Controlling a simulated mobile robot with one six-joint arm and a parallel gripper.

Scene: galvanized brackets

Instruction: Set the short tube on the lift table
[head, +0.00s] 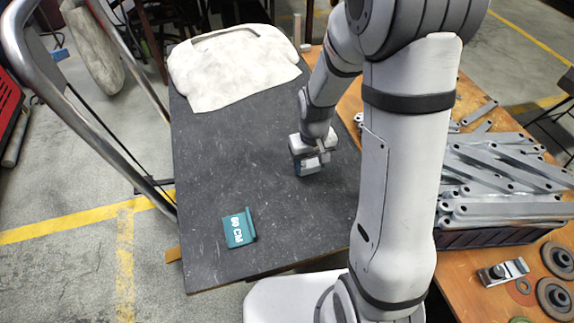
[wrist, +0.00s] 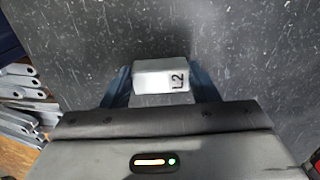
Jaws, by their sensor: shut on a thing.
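The lift table (head: 205,180) has a dark, scuffed top and a curved metal handle at its left. My gripper (head: 309,170) is over the right middle part of this top. In the wrist view, the blue fingers of my gripper (wrist: 160,88) are shut on a short pale-grey tube (wrist: 152,77) marked "L2". The tube lies across between the fingers, with the dark tabletop behind it. In the head view the gripper mostly hides the tube. I cannot tell whether the tube touches the tabletop.
A crumpled white cloth (head: 235,75) covers the far end of the lift table. To the right, an orange workbench (head: 455,275) holds a dark crate (head: 490,236) of grey brackets and several round parts. The tabletop's left middle is clear.

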